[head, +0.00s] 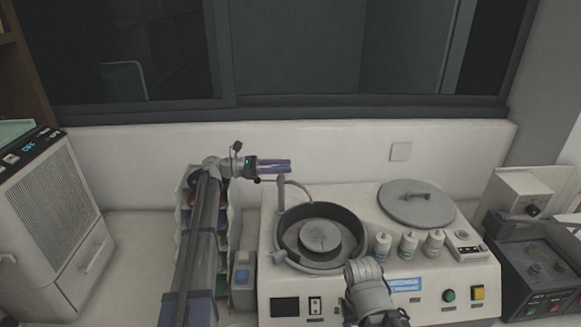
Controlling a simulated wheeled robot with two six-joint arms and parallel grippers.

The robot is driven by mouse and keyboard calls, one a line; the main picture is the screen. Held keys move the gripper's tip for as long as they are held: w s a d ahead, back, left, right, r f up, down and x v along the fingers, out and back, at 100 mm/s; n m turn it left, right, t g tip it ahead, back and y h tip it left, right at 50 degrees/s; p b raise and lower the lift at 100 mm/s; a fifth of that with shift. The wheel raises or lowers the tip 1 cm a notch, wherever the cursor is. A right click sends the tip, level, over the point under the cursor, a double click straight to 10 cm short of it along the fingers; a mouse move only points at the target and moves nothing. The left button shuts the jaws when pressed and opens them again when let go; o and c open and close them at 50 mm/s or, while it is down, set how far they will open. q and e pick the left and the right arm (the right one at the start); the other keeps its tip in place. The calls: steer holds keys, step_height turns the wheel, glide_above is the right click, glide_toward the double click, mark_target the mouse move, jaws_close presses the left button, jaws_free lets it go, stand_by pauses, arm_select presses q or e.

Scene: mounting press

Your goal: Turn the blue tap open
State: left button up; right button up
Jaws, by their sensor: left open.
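My left gripper (286,165) is open at the back of the mounting press (440,282), its two blue-purple fingers pointing right. The fingers are level with the top of a thin grey upright post (281,192), beside the round basin. I cannot tell whether they touch it. No separate blue tap handle can be made out; it may be hidden by or blend with the fingers. A thin curved spout (299,186) runs from near the post toward the basin (343,218). Part of my right arm shows at the bottom middle, but its gripper is not visible.
A round grey lid (417,204) lies on the press at the back right. Several small bottles (409,245) stand in front of it. A shelf rack of coloured items (187,200) is partly behind my left arm. A white cabinet machine (55,215) stands at left, a dark control box (540,265) at right.

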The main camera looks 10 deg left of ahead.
arm_select(q)
steer(key=shift+x, duration=1.35)
jaws_close()
